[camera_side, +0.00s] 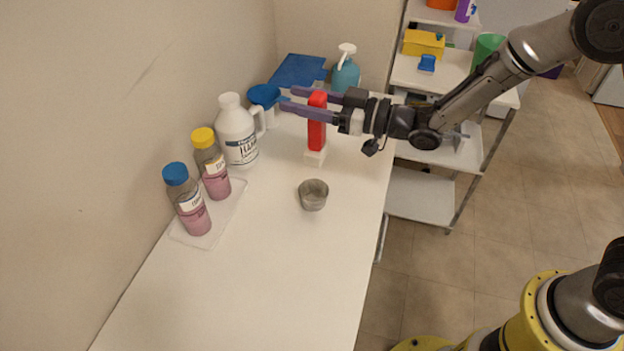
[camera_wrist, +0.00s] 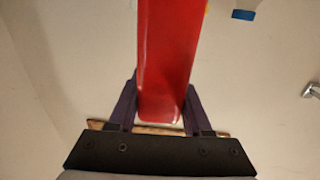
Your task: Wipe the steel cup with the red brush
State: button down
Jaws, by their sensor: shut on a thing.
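A red brush (camera_side: 316,124) with a pale lower end is held upright between the fingers of my gripper (camera_side: 314,104), above the white counter. It also shows large in the wrist view (camera_wrist: 167,60), where my gripper (camera_wrist: 162,105) has a finger against each side of it. The pale end hangs near the counter; I cannot tell whether it touches. The small steel cup (camera_side: 313,196) stands upright on the counter, nearer the camera than the brush and apart from it. The cup is not visible in the wrist view.
Two bottles of pink liquid, blue-capped (camera_side: 187,203) and yellow-capped (camera_side: 211,168), stand on a clear tray (camera_side: 228,213) at left. A white jug (camera_side: 237,133), blue funnel (camera_side: 264,95) and teal pump bottle (camera_side: 345,74) stand behind. The near counter (camera_side: 270,275) is clear. A shelf cart (camera_side: 420,195) stands right.

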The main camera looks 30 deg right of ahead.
dwell(0.5)
jog(key=shift+s+a+f, duration=1.6)
jog(key=shift+f, duration=2.4)
jog(key=w+d+r, duration=0.3)
jog(key=r, duration=0.5)
jog(key=shift+w+d, duration=0.1)
jog(key=shift+d, duration=0.05)
dwell(0.6)
